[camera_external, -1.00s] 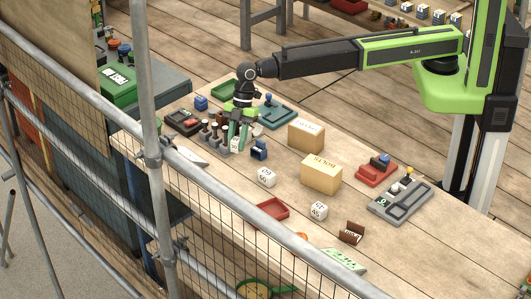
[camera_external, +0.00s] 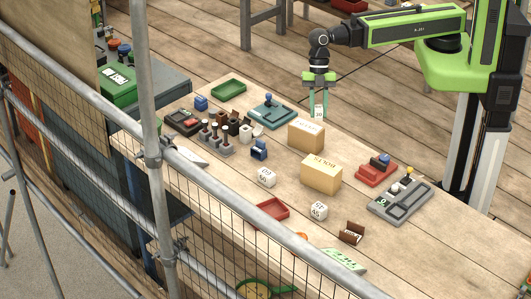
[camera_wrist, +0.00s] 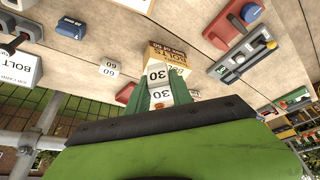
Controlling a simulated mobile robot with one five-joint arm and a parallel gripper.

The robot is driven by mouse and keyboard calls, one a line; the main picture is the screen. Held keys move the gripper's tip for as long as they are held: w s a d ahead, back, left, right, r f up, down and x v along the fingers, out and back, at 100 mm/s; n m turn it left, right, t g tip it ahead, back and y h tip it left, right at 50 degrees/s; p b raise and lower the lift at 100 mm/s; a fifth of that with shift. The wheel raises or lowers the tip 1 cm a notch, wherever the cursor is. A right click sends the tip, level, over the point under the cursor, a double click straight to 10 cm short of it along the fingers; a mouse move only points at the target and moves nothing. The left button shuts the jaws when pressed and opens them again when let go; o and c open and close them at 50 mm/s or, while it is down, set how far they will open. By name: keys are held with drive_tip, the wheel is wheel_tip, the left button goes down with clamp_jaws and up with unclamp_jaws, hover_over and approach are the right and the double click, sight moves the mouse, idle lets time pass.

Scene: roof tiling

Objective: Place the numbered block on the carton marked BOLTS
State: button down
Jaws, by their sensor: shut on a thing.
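My gripper (camera_external: 318,98) is shut on a white numbered block (camera_external: 319,112), held upright between the green fingertips in the air. The block reads 30, and it also shows in the wrist view (camera_wrist: 159,86). The BOLTS carton (camera_external: 320,178) is a tan box on the bench, below and nearer the camera than my gripper. In the wrist view the BOLTS carton (camera_wrist: 180,57) is just beyond the block, which partly hides it. The block and carton look apart.
A second carton (camera_external: 306,137) stands behind the BOLTS carton. White numbered cubes (camera_external: 266,177) (camera_external: 318,211) lie in front, near a red tray (camera_external: 271,210). A red device (camera_external: 376,174) and grey organiser (camera_external: 400,201) are at right. Stamps (camera_external: 215,138) crowd the left.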

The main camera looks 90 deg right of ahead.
drive_tip(key=b, duration=0.6)
hover_over(322, 167)
drive_tip(key=d, duration=0.2)
drive_tip(key=f, duration=0.7)
drive_tip(key=shift+a, duration=0.2)
wheel_tip(322, 167, down, 4)
drive_tip(key=b, duration=0.4)
drive_tip(key=shift+f+b, duration=0.1)
drive_tip(key=shift+b, duration=0.2)
drive_tip(key=c, duration=1.1)
unclamp_jaws()
drive_tip(key=shift+c, duration=0.2)
drive_tip(key=shift+r+p, duration=0.35)
drive_tip(key=shift+p, duration=0.05)
drive_tip(key=p+v, duration=1.1)
drive_tip(key=v, duration=0.1)
drive_tip(key=shift+d+f, duration=0.1)
